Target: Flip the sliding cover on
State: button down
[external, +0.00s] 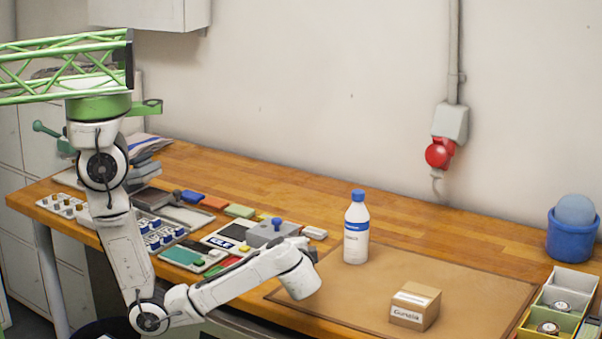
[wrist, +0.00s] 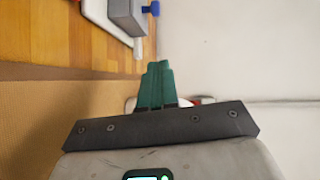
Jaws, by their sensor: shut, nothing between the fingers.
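A grey block with a blue knob (external: 272,233) sits on a pale panel with a dark label (external: 222,242), left of the mat on the bench. This block looks like the sliding cover, but I cannot make out its track or position. Part of the grey block (wrist: 126,14) and its white base show at the top of the wrist view, apart from my fingers. My gripper (wrist: 158,68) has green fingers, shut together and empty. In the external view my arm's end is near the mat's left edge, and the fingers cannot be made out.
A white bottle with a blue cap (external: 356,230) stands on the brown mat (external: 455,270), and a small cardboard box (external: 414,305) sits at its front. Coloured blocks and trays of knobs (external: 158,235) crowd the left. A blue tub (external: 571,238) is at the right.

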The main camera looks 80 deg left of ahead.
jog(key=p, duration=0.2)
send_near(283, 226)
jog(key=w+r, duration=0.2)
jog(key=r, duration=0.1)
jog(key=shift+w+d, duration=0.3)
jog(key=shift+d, duration=0.05)
jog(key=a, duration=0.1)
jog(key=s+a, duration=0.1)
jog(key=a+p, duration=0.1)
jog(key=shift+s+f, duration=0.25)
jog(key=shift+s, duration=0.05)
jog(key=shift+s+a+f, duration=0.15)
jog(key=shift+s+a, duration=0.15)
jog(key=shift+a, duration=0.1)
jog(key=s+a+p, duration=0.3)
jog(key=s+a, duration=0.5)
jog(key=shift+s+a, duration=0.25)
jog(key=shift+s, duration=0.05)
jog(key=shift+s+a, duration=0.15)
